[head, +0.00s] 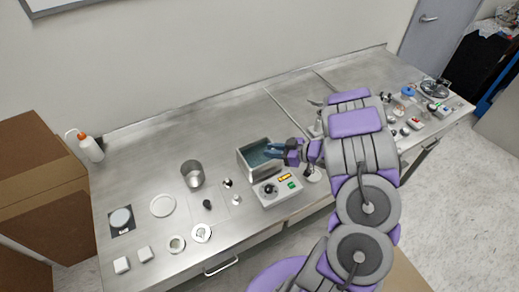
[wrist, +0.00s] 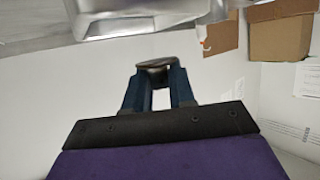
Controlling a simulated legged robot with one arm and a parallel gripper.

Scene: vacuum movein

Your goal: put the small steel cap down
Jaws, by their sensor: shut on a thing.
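The small steel cap (wrist: 157,66) shows in the wrist view as a dark, shiny round piece. My gripper (wrist: 157,82) is shut on it, with the cap between the tips of the blue fingers. In the head view my gripper (head: 272,149) is over the open steel bath (head: 244,167) on the bench. The cap cannot be made out there, and my arm hides part of the bench behind it. The height of the cap above the bath is hard to tell.
A steel cup (head: 192,174), a white dish (head: 163,206) and several small parts stand left of the bath on the steel bench (head: 150,178). A wash bottle (head: 91,149) stands at the back left. More items crowd the right end. Bare bench lies behind the cup.

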